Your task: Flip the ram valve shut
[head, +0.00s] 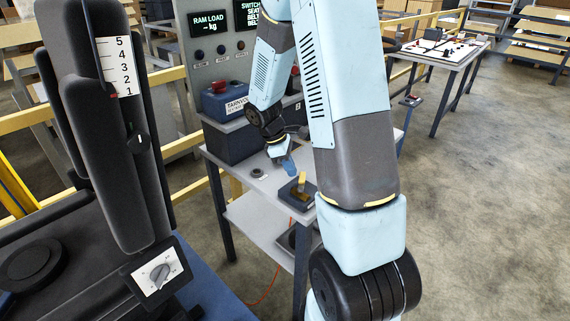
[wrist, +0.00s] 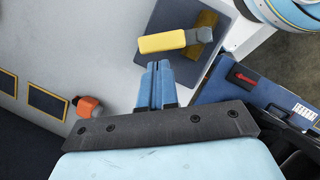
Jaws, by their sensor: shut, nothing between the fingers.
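The ram valve appears to be the yellow-handled lever (head: 302,179) on a dark base plate (head: 289,193) on top of the grey trolley (head: 262,180). In the wrist view the yellow handle (wrist: 163,42) lies crosswise, pointing left from a grey end piece. A brass-coloured body (wrist: 206,20) shows beneath it on the dark plate (wrist: 182,72). My gripper (head: 291,168) is just left of the handle in the head view. Its blue fingers (wrist: 157,64) are shut and empty, with the tips close to the handle's lower edge in the wrist view. I cannot tell whether they touch.
A display panel (head: 190,65) and a box with a red button (head: 219,88) stand at the trolley's back. A black seat (head: 95,130) and a dial plate (head: 158,271) are at the left. A yellow rail (head: 165,76) runs behind.

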